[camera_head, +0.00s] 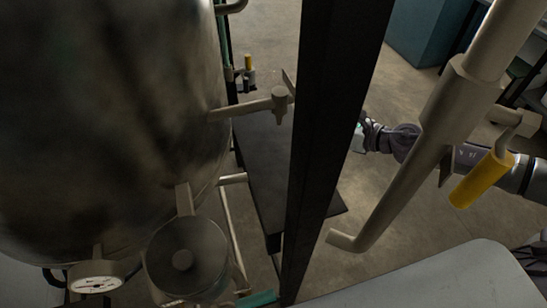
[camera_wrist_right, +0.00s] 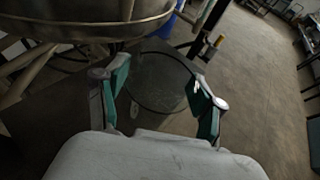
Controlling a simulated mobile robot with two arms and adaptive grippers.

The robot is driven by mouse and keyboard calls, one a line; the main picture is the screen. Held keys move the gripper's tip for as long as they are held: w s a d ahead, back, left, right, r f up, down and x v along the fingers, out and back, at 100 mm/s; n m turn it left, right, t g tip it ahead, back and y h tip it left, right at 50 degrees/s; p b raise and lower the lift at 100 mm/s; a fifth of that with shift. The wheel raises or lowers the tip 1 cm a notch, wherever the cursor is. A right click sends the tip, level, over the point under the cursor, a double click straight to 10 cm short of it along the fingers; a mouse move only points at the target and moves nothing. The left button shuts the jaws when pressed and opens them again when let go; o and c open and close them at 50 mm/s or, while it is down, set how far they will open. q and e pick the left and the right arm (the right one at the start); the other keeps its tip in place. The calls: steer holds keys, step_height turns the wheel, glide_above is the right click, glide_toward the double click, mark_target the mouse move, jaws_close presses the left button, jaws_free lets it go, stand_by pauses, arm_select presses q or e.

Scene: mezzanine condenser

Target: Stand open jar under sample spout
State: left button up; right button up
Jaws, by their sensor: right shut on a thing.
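In the right wrist view a clear round jar (camera_wrist_right: 158,95) with a thin dark rim sits between the green-padded fingers of my right gripper (camera_wrist_right: 160,82), which is shut on it. No lid shows. In the head view the right gripper (camera_head: 361,138) is partly hidden behind a black post, and the jar cannot be made out. A short side pipe with a tap (camera_head: 280,102) comes off the big metal vessel (camera_head: 110,120), left of the post. Whether it is the sample spout I cannot tell. My left gripper is not in view.
The black upright post (camera_head: 332,110) stands between the vessel and my right gripper. A dark flat plate (camera_head: 265,175) lies below the tap. A thick pipe (camera_head: 405,170) with a yellow-handled valve (camera_head: 482,180) crosses the right foreground. Open floor (camera_wrist_right: 262,85) shows right of the jar.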

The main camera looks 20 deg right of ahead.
steer(key=shift+w+a+f+p, duration=0.35)
steer(key=shift+w+a+f, duration=0.4)
steer(key=shift+a+f, duration=1.05)
steer(key=shift+w+a+f+p, duration=0.3)
steer(key=shift+w+a+f, duration=0.5)
steer(key=shift+a+f, duration=1)
steer(key=shift+w+a+f+p, duration=0.35)
steer(key=shift+w+a+f, duration=0.4)
steer(key=shift+a+f, duration=1)
steer(key=shift+d+f, duration=0.1)
steer(key=shift+f, duration=0.05)
steer(key=o, duration=1.3)
steer(key=shift+f, duration=0.1)
steer(key=shift+c, duration=0.2)
